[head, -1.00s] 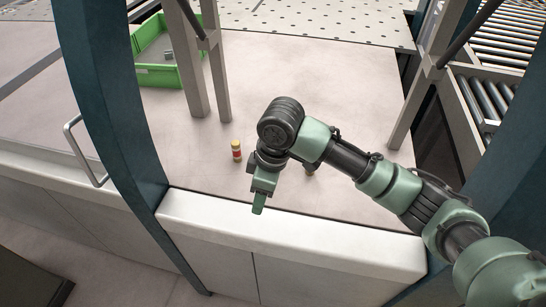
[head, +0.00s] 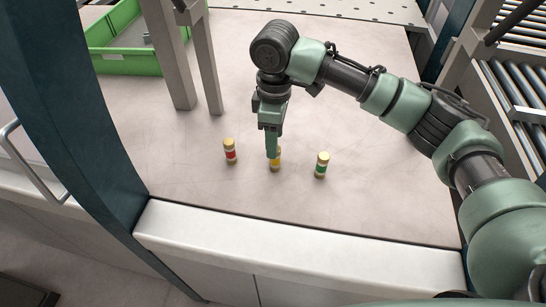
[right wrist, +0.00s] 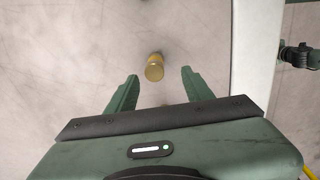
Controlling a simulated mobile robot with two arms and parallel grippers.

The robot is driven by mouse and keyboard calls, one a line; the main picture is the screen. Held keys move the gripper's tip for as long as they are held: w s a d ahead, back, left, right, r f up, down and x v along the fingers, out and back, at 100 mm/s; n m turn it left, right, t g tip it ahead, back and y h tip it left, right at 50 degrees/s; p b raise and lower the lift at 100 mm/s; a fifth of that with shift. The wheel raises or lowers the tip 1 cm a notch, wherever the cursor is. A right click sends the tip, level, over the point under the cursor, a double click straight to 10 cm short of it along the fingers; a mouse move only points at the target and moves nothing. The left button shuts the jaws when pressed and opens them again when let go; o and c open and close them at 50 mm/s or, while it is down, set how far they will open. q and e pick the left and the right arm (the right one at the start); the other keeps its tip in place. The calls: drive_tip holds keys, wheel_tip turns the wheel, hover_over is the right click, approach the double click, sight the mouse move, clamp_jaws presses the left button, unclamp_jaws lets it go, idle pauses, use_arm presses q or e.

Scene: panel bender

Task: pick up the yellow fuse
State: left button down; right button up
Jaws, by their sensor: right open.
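The yellow fuse (head: 275,162) stands upright on the table between two other fuses, partly hidden behind my right gripper's finger in the head view. In the right wrist view the yellow fuse (right wrist: 155,67) lies ahead of the gap between the two fingers, roughly centred. My right gripper (head: 272,152) points down at the yellow fuse. Its fingers (right wrist: 158,87) are spread apart with nothing between them. My left gripper is in neither view.
A red-banded fuse (head: 230,151) stands to the left and a green-banded fuse (head: 321,165) to the right, both close by. A green bin (head: 130,62) and grey posts (head: 206,70) are at the upper left. The white front ledge (head: 300,243) borders the table.

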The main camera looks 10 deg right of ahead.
sight(275, 164)
drive_tip(key=shift+w+f, duration=0.3)
drive_tip(key=shift+f, duration=0.25)
drive_tip(key=shift+w+f, duration=0.3)
drive_tip(key=shift+f, duration=0.25)
drive_tip(key=f+p, duration=0.1)
drive_tip(key=f, duration=0.2)
drive_tip(key=shift+s+f, duration=0.2)
wheel_tip(275, 164, down, 4)
drive_tip(key=shift+r+p, duration=0.25)
drive_tip(key=shift+p, duration=0.35)
drive_tip(key=shift+w+f, duration=0.1)
drive_tip(key=shift+f, duration=0.1)
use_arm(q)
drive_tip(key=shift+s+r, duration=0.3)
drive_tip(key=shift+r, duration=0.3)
use_arm(e)
clamp_jaws()
